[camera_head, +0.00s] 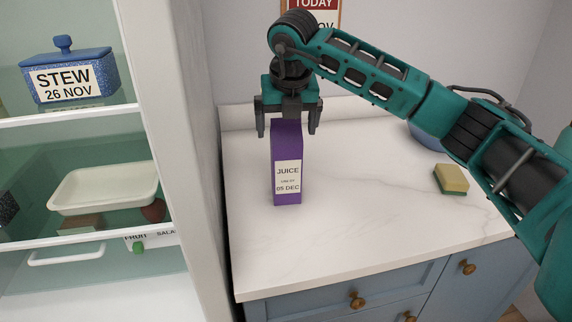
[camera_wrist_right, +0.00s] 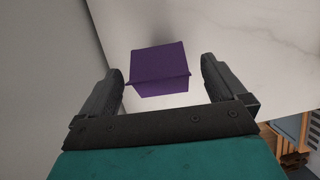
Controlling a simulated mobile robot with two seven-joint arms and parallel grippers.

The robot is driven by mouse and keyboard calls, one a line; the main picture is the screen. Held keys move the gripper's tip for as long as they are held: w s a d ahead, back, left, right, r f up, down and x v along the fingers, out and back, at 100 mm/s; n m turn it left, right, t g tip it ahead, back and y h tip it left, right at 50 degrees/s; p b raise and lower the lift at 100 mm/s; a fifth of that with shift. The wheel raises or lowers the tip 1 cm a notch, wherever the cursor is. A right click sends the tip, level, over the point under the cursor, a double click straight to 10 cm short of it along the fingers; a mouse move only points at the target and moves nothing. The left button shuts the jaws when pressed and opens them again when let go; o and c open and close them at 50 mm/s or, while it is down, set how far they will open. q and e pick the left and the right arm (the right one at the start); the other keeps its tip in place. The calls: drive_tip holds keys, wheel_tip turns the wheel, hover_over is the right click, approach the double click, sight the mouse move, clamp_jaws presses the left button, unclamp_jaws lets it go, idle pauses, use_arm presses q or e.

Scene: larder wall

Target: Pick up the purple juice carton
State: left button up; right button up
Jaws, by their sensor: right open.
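The purple juice carton (camera_head: 287,160) stands upright on the white marble counter, with a label reading JUICE and 05 DEC. My right gripper (camera_head: 287,128) points down over the carton's top, its two fingers apart on either side of it in the head view. In the right wrist view the carton's top (camera_wrist_right: 159,68) shows ahead of and between the open fingers of the gripper (camera_wrist_right: 163,80), with gaps on both sides. The fingers do not visibly touch the carton. My left gripper is not in view.
The white counter (camera_head: 365,215) is clear around the carton. A yellow and green sponge (camera_head: 452,179) and a blue bowl (camera_head: 428,138), partly hidden by my arm, are at the right. The open fridge at left holds a blue stew pot (camera_head: 70,76) and a cream dish (camera_head: 103,188).

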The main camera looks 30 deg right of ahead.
drive_tip(key=shift+x, duration=0.75)
drive_tip(key=shift+c, duration=0.4)
clamp_jaws()
drive_tip(key=shift+w+r, duration=0.1)
